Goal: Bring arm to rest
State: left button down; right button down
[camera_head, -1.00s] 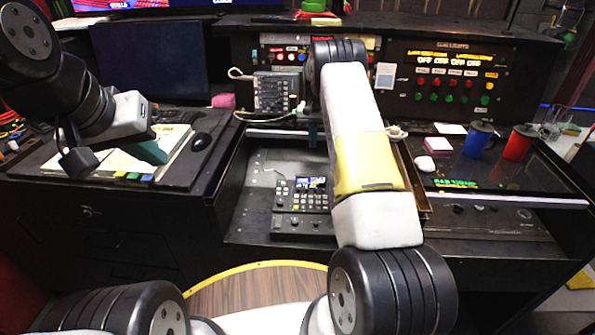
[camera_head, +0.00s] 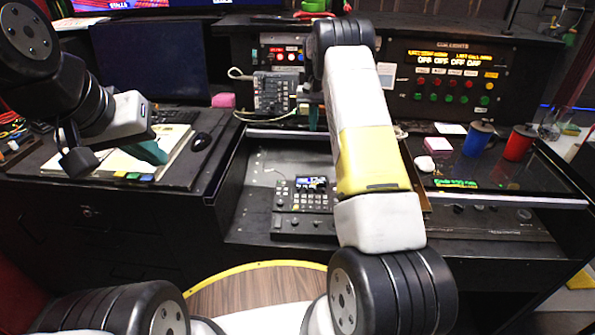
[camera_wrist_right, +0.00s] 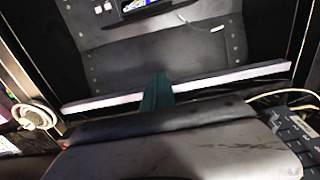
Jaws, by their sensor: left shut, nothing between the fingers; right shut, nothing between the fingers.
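My right arm (camera_head: 365,140) reaches forward over the desk. Its gripper shows only as a teal tip (camera_head: 314,118) in front of the back panel, partly hidden by the arm. In the right wrist view the teal fingers (camera_wrist_right: 157,92) are together and empty, above the white-edged front strip of the desk. My left gripper (camera_head: 148,151) is shut and empty over the papers at left. The cue light panel (camera_head: 452,85) with its red and green buttons stands at the back right, apart from both grippers.
A small keypad mixer (camera_head: 274,95) stands at the back left of my right arm. A control unit (camera_head: 302,195) lies in the desk recess. A blue cup (camera_head: 478,139) and red cup (camera_head: 519,143) stand at right. A mouse (camera_head: 201,142) lies at left.

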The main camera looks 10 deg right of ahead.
jog(key=shift+r, duration=0.8)
jog(key=s+a+r+n+t+y, duration=0.1)
jog(key=s+a+r+t+y, duration=0.2)
jog(key=s+r, duration=1.65)
jog(key=s+a+n+t, duration=0.1)
jog(key=s+a, duration=0.2)
jog(key=s, duration=0.8)
jog(key=s+a+n+t, duration=0.1)
jog(key=s+a+t, duration=0.1)
jog(key=s, duration=1)
jog(key=shift+s+a+r+n+h, duration=0.2)
jog(key=shift+a+n+h, duration=0.2)
jog(key=shift+a, duration=0.2)
